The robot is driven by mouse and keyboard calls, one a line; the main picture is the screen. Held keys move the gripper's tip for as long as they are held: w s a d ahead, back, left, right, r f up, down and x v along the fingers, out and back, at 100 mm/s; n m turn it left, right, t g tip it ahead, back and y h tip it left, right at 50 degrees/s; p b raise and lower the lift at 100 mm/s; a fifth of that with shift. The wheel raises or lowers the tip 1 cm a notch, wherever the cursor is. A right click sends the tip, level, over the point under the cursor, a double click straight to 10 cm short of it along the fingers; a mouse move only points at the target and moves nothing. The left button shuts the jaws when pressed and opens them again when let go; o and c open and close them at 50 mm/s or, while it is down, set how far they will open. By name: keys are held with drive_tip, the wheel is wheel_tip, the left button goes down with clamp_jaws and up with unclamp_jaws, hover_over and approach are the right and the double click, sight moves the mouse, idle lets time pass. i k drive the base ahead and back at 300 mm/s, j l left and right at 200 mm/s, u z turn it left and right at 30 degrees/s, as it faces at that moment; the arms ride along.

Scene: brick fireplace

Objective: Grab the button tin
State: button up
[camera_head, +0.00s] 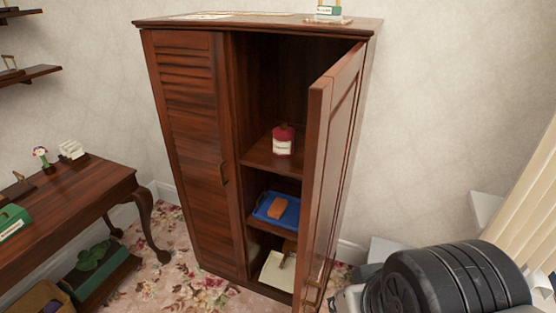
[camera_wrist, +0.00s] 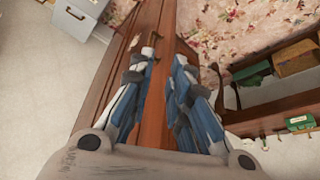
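A red round container with a white label (camera_head: 283,139) stands upright on an upper shelf inside the open right half of the wooden wardrobe; it may be the button tin, but its label is too small to read. In the wrist view my gripper (camera_wrist: 164,62) has its blue and white fingers apart, with brown wood showing between them. I see nothing held. Whether the fingers touch the wood is unclear. The gripper's fingers do not show in the head view, and the container is not visible in the wrist view.
The wardrobe's right door (camera_head: 333,165) stands open, its edge towards me. A blue tray (camera_head: 291,217) with an orange object (camera_head: 276,208) is on the shelf below the container. The left door (camera_head: 194,150) is shut. A wooden desk (camera_head: 75,205) stands at left.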

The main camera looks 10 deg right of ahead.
sight(283, 147)
drive_tip(key=i+j, duration=0.35)
drive_tip(key=j, duration=0.15)
drive_tip(key=i+j, duration=0.3)
drive_tip(key=j, duration=0.2)
drive_tip(key=i+j, duration=0.35)
drive_tip(key=j, duration=0.15)
drive_tip(key=i+l, duration=0.15)
drive_tip(key=i, duration=0.3)
drive_tip(key=i+l, duration=0.1)
drive_tip(key=i, duration=0.3)
drive_tip(key=u, duration=0.05)
